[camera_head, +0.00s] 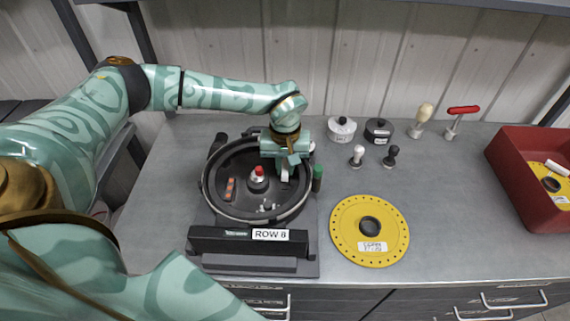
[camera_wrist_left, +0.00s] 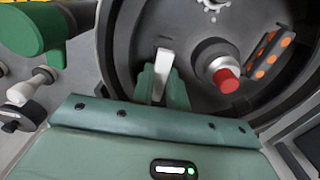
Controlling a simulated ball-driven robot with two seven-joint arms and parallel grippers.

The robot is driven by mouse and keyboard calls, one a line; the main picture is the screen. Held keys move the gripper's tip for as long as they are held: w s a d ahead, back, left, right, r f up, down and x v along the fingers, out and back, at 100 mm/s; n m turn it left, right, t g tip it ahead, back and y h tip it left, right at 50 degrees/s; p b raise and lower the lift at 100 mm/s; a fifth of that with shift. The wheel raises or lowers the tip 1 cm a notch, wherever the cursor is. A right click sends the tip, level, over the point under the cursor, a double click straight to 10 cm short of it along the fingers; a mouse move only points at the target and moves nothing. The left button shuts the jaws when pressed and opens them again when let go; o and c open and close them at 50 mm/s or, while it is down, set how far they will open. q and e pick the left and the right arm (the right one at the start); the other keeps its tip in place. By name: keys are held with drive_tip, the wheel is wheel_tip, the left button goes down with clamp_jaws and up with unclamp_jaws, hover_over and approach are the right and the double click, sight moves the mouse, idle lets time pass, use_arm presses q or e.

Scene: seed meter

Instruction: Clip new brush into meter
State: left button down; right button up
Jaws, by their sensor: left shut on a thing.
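The seed meter (camera_head: 208,203) is an open, dark round housing on the bench, with a "ROW 8" label on its front. It fills much of the left wrist view (camera_wrist_left: 112,45). A red-tipped hub (camera_head: 258,177) stands in its middle. My left gripper (camera_head: 285,170) reaches down over the right side of the housing. In the left wrist view its green fingers (camera_wrist_left: 162,88) are shut on a small white piece, which looks like the brush (camera_wrist_left: 163,65). The piece is beside the hub; whether it touches the housing is hidden. My right gripper is in neither view.
An orange-and-dark strip (camera_head: 230,188) is inside the housing at left. A green-topped part (camera_head: 318,173) stands at its right edge. A yellow seed disc (camera_head: 345,245) lies to the right. Small knobs and hand tools stand behind; a red bin (camera_head: 508,175) is far right.

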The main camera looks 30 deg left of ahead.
use_arm(q)
drive_tip(key=shift+f, duration=0.75)
idle(0.8)
drive_tip(key=shift+f+p, duration=0.25)
drive_tip(key=shift+p, duration=0.1)
idle(0.9)
drive_tip(key=c, duration=1.3)
unclamp_jaws()
drive_tip(key=shift+c, duration=0.4)
drive_tip(key=shift+r+p, duration=0.8)
drive_tip(key=shift+r, duration=0.05)
wheel_tip(320, 180, up, 8)
drive_tip(key=p, duration=0.7)
drive_tip(key=shift+f, duration=0.1)
